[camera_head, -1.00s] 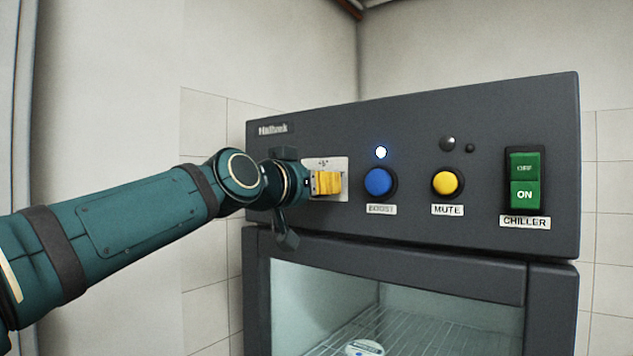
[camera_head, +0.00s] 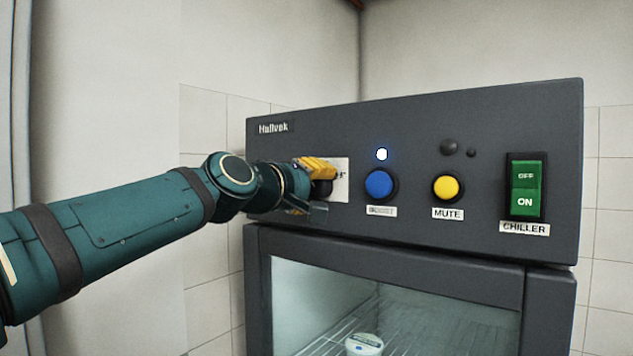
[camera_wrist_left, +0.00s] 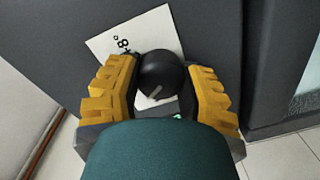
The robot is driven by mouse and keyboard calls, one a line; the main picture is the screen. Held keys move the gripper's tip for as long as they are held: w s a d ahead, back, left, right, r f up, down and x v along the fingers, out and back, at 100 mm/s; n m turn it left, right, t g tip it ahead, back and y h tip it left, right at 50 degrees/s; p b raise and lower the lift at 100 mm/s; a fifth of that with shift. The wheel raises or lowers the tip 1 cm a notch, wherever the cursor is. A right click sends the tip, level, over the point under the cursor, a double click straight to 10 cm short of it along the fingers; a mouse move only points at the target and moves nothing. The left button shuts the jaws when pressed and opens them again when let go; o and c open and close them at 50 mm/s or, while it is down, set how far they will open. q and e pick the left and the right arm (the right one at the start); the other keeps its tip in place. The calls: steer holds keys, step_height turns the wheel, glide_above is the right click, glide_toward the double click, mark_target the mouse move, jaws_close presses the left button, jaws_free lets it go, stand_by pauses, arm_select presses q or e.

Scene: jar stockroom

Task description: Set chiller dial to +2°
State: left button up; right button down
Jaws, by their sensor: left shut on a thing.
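The chiller dial is a round black knob (camera_wrist_left: 161,75) with a light pointer line, on a white scale plate (camera_wrist_left: 118,38). In the left wrist view a "+8°" mark shows on the plate; the other marks are hidden. My left gripper (camera_head: 322,178) reaches the plate at the left of the dark control panel (camera_head: 420,130). Its yellow fingers (camera_wrist_left: 160,85) stand on both sides of the knob and are shut on it. In the head view the fingers and wrist cover most of the knob and scale. My right gripper is not in view.
Right of the dial are a blue BOOST button (camera_head: 379,184) with a lit lamp above, a yellow MUTE button (camera_head: 447,187) and a green CHILLER switch (camera_head: 525,188). Below is a glass door (camera_head: 400,300) with a white-lidded jar (camera_head: 364,344) inside.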

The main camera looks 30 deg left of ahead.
arm_select(q)
steer(key=n+p, duration=0.1)
steer(key=n, duration=0.4)
steer(key=shift+r, duration=0.15)
stand_by(0.4)
steer(key=o, duration=1.2)
steer(key=shift+o, duration=0.2)
steer(key=s+a, duration=0.1)
steer(key=s, duration=1.1)
steer(key=shift+a, duration=0.15)
steer(key=shift+r, duration=0.1)
